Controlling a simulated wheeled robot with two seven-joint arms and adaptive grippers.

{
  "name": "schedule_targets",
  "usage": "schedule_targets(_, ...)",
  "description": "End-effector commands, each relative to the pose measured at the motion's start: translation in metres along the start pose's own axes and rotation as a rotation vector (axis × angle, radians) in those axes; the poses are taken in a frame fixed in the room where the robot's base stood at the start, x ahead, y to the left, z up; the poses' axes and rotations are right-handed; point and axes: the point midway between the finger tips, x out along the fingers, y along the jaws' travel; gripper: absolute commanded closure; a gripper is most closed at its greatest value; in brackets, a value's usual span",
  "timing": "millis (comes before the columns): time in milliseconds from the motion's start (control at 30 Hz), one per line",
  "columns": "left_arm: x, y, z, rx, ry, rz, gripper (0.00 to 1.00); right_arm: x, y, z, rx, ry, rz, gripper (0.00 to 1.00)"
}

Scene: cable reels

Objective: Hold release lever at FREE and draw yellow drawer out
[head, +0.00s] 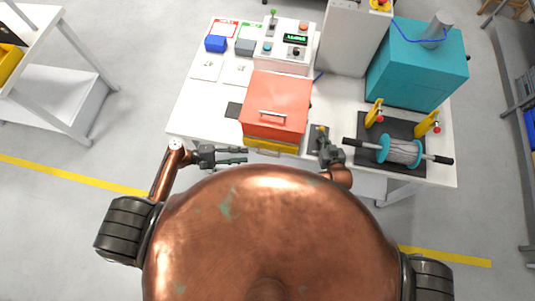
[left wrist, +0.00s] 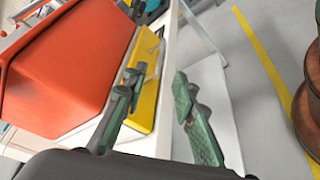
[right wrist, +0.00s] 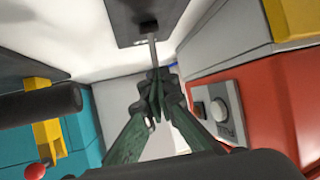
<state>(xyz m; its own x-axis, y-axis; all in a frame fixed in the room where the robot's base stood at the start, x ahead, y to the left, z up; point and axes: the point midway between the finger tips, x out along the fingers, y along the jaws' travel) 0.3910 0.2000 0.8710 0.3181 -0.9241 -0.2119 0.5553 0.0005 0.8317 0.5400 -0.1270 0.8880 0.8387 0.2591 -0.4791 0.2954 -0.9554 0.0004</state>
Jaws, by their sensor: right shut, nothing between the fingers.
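The yellow drawer (head: 275,148) is at the bottom of the red box (head: 275,105); it also shows in the left wrist view (left wrist: 146,92) with a thin handle on its front. My left gripper (head: 243,155) is open and empty, its fingertips near the left end of the drawer front. In the left wrist view one finger overlaps the drawer front and the other is clear of it. My right gripper (right wrist: 155,88) is shut at a thin metal lever (right wrist: 152,50) rising from a dark plate (right wrist: 172,12). Fingers hide the lever's end. The FREE marking is not legible.
A blue cable reel (head: 400,151) on a black bar stands right of my right gripper, with yellow brackets (head: 427,124) behind. A teal box (head: 415,72) and a control box (head: 283,47) stand farther back. Floor before the table's left part is free.

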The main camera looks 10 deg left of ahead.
Motion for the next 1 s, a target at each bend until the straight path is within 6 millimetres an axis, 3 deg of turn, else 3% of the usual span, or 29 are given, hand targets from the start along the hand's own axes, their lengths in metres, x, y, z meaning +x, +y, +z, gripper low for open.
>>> schedule_targets(600,0.103,0.0,0.0,-0.001,-0.001,0.001,0.74,0.0,0.0,0.0,0.0,0.0,-0.001,1.0)
schedule_targets(1000,0.116,-0.001,0.0,-0.001,0.001,-0.001,0.74,0.0,0.0,0.001,0.0,-0.001,-0.001,1.0)
